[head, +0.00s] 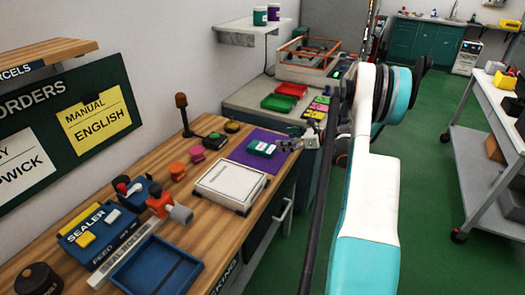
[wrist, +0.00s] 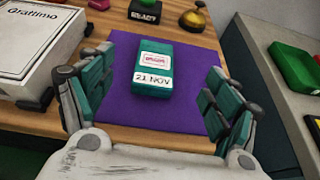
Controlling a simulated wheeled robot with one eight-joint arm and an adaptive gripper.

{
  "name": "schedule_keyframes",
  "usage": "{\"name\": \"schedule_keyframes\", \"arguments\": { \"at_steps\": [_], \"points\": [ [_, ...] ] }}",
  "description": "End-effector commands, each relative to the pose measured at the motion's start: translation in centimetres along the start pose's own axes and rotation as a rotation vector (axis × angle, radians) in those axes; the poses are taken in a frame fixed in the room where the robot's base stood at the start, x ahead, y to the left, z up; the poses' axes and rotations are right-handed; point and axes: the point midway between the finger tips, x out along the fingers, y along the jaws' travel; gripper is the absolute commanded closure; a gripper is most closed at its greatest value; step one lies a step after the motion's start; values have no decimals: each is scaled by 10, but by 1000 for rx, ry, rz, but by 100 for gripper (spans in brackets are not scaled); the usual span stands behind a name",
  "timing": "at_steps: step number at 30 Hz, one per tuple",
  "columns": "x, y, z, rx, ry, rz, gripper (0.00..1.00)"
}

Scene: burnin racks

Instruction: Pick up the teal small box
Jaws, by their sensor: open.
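The teal small box (wrist: 166,70) lies on the purple mat (wrist: 119,70), with a white label reading "21 NOV" towards my gripper. In the head view the teal box (head: 261,148) shows on the purple mat (head: 246,157) near the bench's edge. My gripper (wrist: 157,108) is open, its teal-padded fingers spread to the left and right, with the box ahead between them and nothing in its grasp. In the head view my gripper (head: 283,144) is just right of the box. I cannot tell whether a finger touches it.
A white scale marked "Grattimo" (wrist: 30,45) stands close left of the mat. A brass bell (wrist: 194,19) and a dark button box (wrist: 145,10) stand behind it. A green tray (wrist: 297,66) is on the grey counter at right. The sealer (head: 92,228) and blue tray (head: 155,270) stand nearer on the bench.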

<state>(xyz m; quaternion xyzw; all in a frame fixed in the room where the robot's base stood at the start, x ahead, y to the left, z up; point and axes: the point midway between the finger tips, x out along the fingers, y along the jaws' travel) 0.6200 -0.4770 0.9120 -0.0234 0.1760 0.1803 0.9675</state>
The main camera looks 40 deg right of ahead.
Motion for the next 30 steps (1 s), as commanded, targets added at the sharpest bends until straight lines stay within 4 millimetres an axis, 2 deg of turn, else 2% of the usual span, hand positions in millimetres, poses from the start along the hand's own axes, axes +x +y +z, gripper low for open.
{"name": "schedule_keyframes", "arguments": {
  "at_steps": [1,5,16,26,30],
  "points": [
    [-4,-1,-13,-13,19,7,18],
    [0,0,-26,-28,39,21,18],
    [64,1,-29,-28,38,22,18],
    [85,1,-29,-27,37,20,18],
    [103,1,-33,-27,36,20,18]
  ]
}}
